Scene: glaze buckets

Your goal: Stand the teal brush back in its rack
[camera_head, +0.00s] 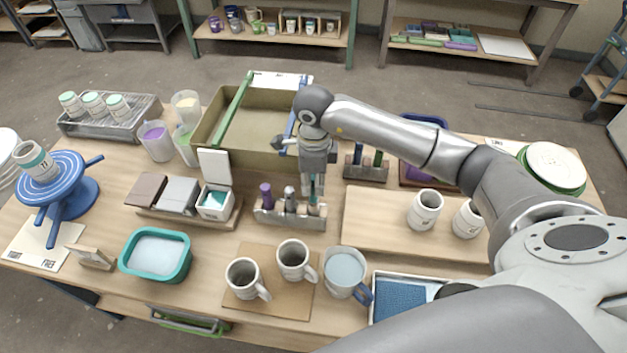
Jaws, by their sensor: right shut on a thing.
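The teal brush (313,187) is held upright by my right gripper (313,177), which is shut on it. The gripper points down over the right end of a grey rack (290,217) near the middle of the table. The brush's lower end is at the rack's right end; I cannot tell whether it is inside the slot or just above it. A purple-handled tool (266,195) and a grey tool (290,200) stand in the same rack, to the left of the brush. The gripper hides the brush's upper part. My left gripper is not in view.
A second rack (365,172) with dark handles stands behind to the right. A lidded box set (178,195) is at the left. Mugs (244,279) and a water jug (345,270) stand in front. A large open tray (215,112) lies behind. A wooden board (380,230) is right.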

